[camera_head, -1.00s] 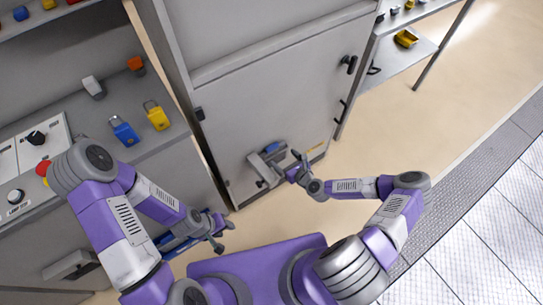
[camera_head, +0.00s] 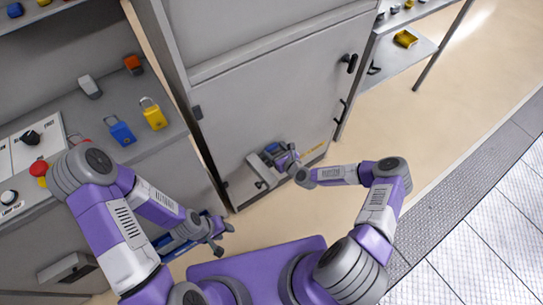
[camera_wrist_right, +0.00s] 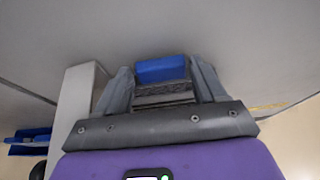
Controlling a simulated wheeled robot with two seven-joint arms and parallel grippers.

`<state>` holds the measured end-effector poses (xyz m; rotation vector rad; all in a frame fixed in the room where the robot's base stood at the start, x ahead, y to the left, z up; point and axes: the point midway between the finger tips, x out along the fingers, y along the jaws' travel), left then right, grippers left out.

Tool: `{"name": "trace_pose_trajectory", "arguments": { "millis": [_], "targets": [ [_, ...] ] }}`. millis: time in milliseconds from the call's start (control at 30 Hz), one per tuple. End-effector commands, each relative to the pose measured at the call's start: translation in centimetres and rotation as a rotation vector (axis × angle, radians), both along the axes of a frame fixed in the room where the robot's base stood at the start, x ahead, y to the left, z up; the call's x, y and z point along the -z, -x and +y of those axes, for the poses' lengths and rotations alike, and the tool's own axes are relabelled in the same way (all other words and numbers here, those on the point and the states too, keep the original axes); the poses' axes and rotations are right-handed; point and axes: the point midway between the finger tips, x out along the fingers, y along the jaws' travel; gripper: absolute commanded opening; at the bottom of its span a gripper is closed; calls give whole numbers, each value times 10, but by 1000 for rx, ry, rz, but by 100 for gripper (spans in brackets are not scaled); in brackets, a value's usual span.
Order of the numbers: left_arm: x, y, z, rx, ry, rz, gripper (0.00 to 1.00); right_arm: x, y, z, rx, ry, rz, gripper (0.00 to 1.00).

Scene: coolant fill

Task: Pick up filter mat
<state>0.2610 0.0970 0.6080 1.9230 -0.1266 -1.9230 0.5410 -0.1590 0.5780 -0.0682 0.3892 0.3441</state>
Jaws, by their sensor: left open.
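My right gripper (camera_head: 273,153) is low at the grey cabinet door, at a small grey holder (camera_head: 259,171) with something blue in it. In the right wrist view, the gripper's spread fingers (camera_wrist_right: 163,80) stand on either side of a blue block (camera_wrist_right: 162,69) and dark grey layered strips (camera_wrist_right: 163,95). These may be the filter mat; I cannot tell for sure. Whether the fingers touch them is unclear. My left gripper (camera_head: 222,238) is open and empty, low in front of the bench.
The cabinet (camera_head: 275,95) has a black handle (camera_head: 349,62) at upper right. Blue (camera_head: 121,131) and yellow (camera_head: 154,116) padlocks stand on the left bench with a control panel. Floor is clear at right.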

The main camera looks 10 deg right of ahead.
Motion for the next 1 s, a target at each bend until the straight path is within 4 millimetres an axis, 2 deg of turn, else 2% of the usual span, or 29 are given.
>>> {"name": "trace_pose_trajectory", "arguments": {
  "millis": [33,333,667,867,1000],
  "targets": [
    [0,0,0,0,0,0,43,0,0,0,0,0,0,61],
    [0,0,0,0,0,0,43,0,0,0,0,0,0,17],
    [-2,0,0,0,0,0,43,-4,0,0,1,0,-1,17],
    [-10,0,0,0,0,0,43,-26,0,-1,1,1,-2,17],
    [-21,0,0,0,0,0,43,-53,0,0,0,0,-3,17]
  ]
}}
